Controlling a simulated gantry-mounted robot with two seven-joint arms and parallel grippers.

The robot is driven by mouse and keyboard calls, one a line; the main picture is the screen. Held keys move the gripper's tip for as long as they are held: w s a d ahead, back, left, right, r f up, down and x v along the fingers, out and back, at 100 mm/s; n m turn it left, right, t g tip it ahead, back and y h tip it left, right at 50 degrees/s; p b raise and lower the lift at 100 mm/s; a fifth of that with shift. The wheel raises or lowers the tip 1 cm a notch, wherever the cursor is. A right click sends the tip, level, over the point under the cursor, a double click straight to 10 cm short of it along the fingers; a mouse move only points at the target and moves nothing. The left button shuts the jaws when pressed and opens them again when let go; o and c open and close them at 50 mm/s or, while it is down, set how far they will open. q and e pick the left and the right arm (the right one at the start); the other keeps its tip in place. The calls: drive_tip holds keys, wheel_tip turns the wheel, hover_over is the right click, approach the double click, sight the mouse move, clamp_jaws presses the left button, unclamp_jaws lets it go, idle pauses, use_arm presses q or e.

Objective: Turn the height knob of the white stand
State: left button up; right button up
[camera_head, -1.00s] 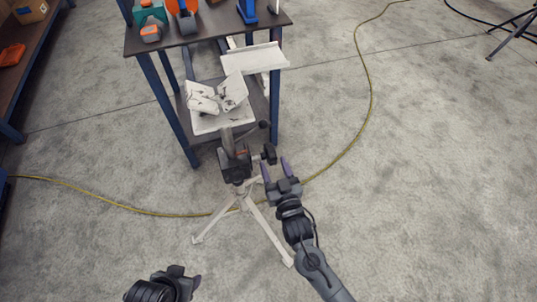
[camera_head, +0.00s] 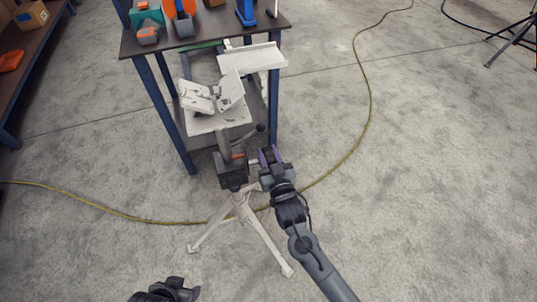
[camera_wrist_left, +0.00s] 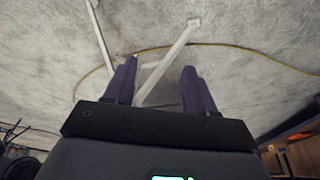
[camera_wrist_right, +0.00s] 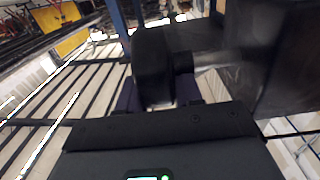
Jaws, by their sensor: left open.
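The white stand (camera_head: 263,238) stands on the floor in the head view, its tripod legs spread under a dark clamp block (camera_head: 232,171) and a post. The black height knob (camera_wrist_right: 152,66) sticks out from the block's right side. My right gripper (camera_head: 270,155) is at the knob, one purple finger on each side. In the right wrist view the knob fills the gap between the fingers, which look closed in on it. My left gripper (camera_wrist_left: 160,85) is open and empty above the floor. Only part of its wrist shows at the head view's bottom edge.
A workbench (camera_head: 205,28) with tools stands close behind. A yellow cable (camera_head: 362,125) curves across the floor.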

drive_tip(key=c, duration=0.5)
drive_tip(key=shift+o, duration=0.2)
drive_tip(key=g+p, duration=0.1)
drive_tip(key=p, duration=0.4)
drive_tip(key=r+g+p, duration=0.1)
drive_tip(key=p, duration=0.4)
drive_tip(key=shift+w+g+h+p, duration=0.2)
drive_tip(key=shift+g+h+p, duration=0.2)
drive_tip(key=g+p, duration=0.1)
drive_tip(key=p, duration=0.2)
drive_tip(key=g+h+p, duration=0.1)
drive_tip(key=g+p, duration=0.1)
drive_tip(key=p, duration=0.2)
drive_tip(key=g+p, duration=0.2)
drive_tip(key=p, duration=0.2)
drive_tip(key=shift+w+a+f+h, duration=0.2)
drive_tip(key=shift+w+f+h, duration=0.1)
drive_tip(key=shift+w+f, duration=0.1)
drive_tip(key=shift+f+g+p, duration=0.1)
drive_tip(key=shift+g+p, duration=0.25)
drive_tip(key=shift+g, duration=0.25)
drive_tip(key=shift+w+f+g+h, duration=0.1)
drive_tip(key=shift+f+g+h, duration=0.25)
drive_tip(key=shift+g, duration=0.45)
drive_tip(key=shift+f+g+h, duration=0.2)
drive_tip(key=shift+g+h, duration=0.15)
drive_tip(key=shift+g, duration=0.65)
drive_tip(key=shift+f, duration=0.1)
drive_tip(key=o, duration=1)
drive_tip(key=shift+c, duration=0.2)
